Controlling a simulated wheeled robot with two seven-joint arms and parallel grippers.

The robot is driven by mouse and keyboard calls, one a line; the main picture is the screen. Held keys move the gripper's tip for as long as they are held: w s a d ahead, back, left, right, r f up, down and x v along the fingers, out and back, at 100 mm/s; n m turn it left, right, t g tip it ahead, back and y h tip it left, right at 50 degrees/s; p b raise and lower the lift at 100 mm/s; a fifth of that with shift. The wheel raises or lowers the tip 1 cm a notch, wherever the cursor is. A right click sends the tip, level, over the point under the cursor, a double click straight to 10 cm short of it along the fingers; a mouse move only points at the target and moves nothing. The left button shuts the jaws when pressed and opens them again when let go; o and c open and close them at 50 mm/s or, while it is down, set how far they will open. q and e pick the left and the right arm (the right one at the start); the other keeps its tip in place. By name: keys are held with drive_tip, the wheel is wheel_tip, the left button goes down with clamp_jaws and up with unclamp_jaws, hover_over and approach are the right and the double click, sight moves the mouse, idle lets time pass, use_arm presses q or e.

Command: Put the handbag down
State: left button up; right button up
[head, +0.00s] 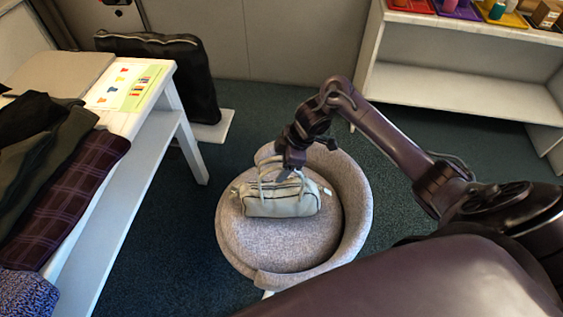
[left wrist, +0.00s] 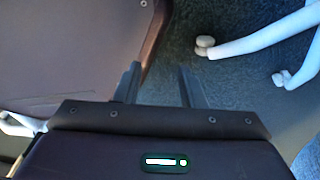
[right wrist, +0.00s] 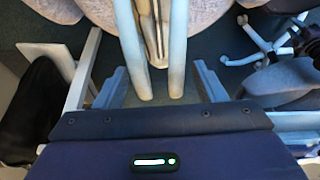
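The pale grey-green handbag (head: 281,198) sits upright on the seat of a round, grey-beige upholstered chair (head: 354,190). My right gripper (head: 290,163) is directly above it, at its raised handles. In the right wrist view the two handle straps (right wrist: 178,50) stand between the widely parted fingers of my right gripper (right wrist: 160,85), and the bag's zipped top lies beyond. The fingers show a gap to the straps. My left gripper (left wrist: 158,85) shows only in the left wrist view, with its fingers apart and nothing between them.
A white table (head: 154,100) with folded clothes stands at the left. A white shelf (head: 450,84) with coloured trays is at the back right. Dark carpet is free around the chair. White chair legs (left wrist: 255,40) show near my left gripper.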

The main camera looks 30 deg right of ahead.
drive_tip(key=p+v, duration=0.3)
drive_tip(key=v, duration=0.9)
drive_tip(key=shift+r, duration=0.15)
